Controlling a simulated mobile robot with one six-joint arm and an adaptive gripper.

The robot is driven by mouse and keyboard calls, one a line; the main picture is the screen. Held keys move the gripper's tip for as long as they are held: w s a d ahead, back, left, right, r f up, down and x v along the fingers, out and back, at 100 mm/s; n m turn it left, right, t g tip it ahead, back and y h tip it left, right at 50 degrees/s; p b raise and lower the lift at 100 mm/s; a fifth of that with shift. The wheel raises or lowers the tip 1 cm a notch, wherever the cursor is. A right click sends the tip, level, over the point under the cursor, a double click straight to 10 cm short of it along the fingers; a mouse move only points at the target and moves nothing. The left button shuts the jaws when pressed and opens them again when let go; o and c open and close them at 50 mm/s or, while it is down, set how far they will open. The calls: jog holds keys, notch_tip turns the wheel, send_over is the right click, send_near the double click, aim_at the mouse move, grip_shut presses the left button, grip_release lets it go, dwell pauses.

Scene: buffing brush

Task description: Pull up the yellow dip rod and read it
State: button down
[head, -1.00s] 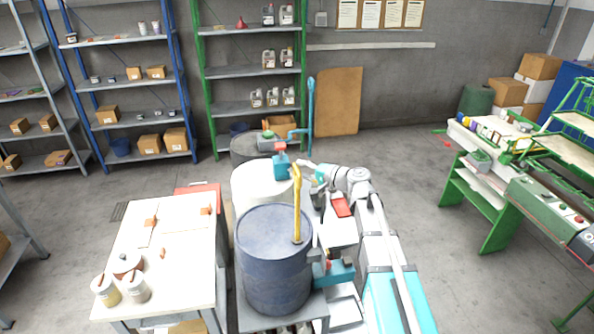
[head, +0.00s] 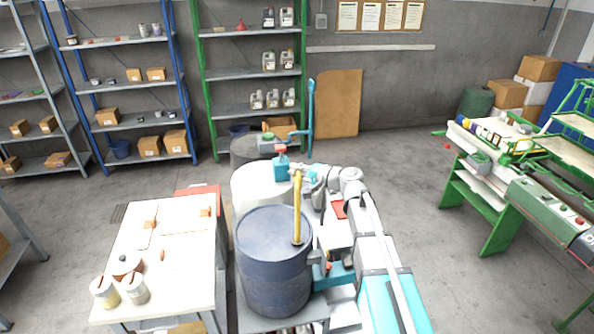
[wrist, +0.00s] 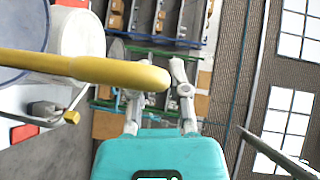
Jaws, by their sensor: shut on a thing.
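The yellow dip rod (head: 297,212) stands nearly upright out of the lid of the blue drum (head: 273,262) in the head view. Its lower end is hidden inside the drum. My gripper (head: 300,176) is at the rod's top end, coming from the right, and is shut on it. In the wrist view the rod (wrist: 85,67) runs in from the left, and its rounded end lies across my gripper's fingers (wrist: 158,88). The rod covers part of the fingertips. No reading marks can be made out on the rod.
A white drum (head: 258,186) with a teal pump (head: 281,168) stands just behind the blue drum, close to my gripper. A white-topped table (head: 185,245) with tubs is at the left. Open floor lies to the right, before the green bench (head: 490,205).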

jog(key=shift+r+p, duration=1.6)
jog(key=c, duration=0.6)
grip_release()
jog(key=shift+f, duration=0.2)
